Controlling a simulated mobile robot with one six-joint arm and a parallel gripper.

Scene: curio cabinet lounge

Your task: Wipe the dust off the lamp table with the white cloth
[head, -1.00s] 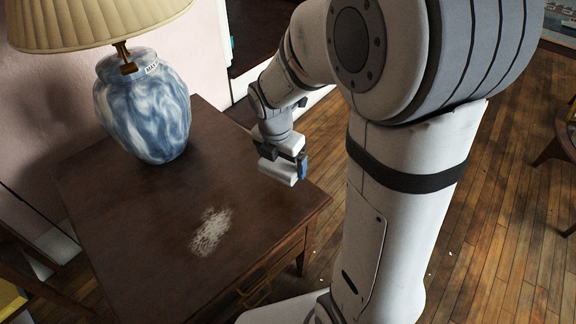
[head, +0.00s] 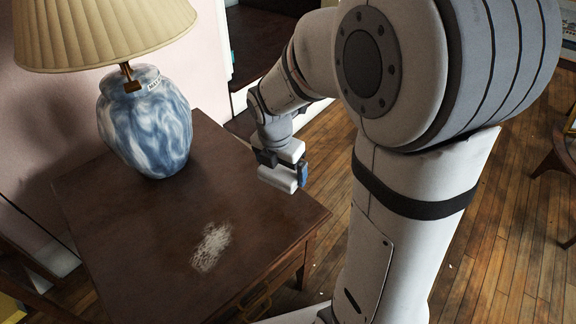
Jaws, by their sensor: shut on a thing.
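The lamp table (head: 130,240) is dark brown wood with a pale, speckled dust patch (head: 211,247) near the middle of its front half. My gripper (head: 283,170) is above the table's right side, to the right of and beyond the dust. It is shut on the white cloth (head: 277,180), which shows as a small, folded white block below the fingers. The cloth appears apart from the tabletop, though its exact height is hard to tell. The gripper's far side is hidden.
A blue-and-white marbled lamp (head: 145,125) with a pleated cream shade (head: 100,32) stands at the table's back left. A brass drawer handle (head: 254,308) is on the front. The tabletop between cloth and dust is clear. Wooden floor (head: 500,240) lies to the right.

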